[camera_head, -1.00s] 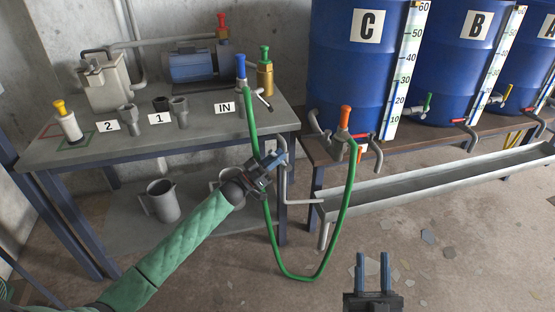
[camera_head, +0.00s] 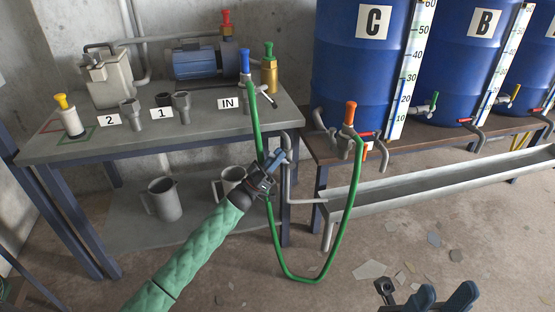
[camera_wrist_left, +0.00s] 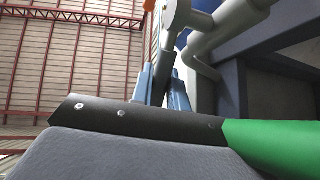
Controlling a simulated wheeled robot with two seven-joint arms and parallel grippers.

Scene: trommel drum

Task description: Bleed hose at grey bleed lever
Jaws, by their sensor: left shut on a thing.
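The green hose (camera_head: 289,271) hangs in a loop from the blue-topped IN fitting (camera_head: 245,70) on the bench to the orange-handled valve (camera_head: 349,116) under barrel C. My left gripper (camera_head: 274,162) is at the bench's front right corner, beside the hose. Its blue fingers (camera_wrist_left: 166,92) are shut on the grey bleed lever (camera_wrist_left: 170,48), whose rounded end meets a grey pipe (camera_wrist_left: 203,45). The lever is mostly hidden in the head view. A black and green piece crosses the wrist view; I cannot tell what it is. My right gripper (camera_head: 444,298) is open and empty at the lower right.
Jugs (camera_head: 165,198) stand on the lower shelf. A long metal trough (camera_head: 430,190) runs before the blue barrels (camera_head: 365,70).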

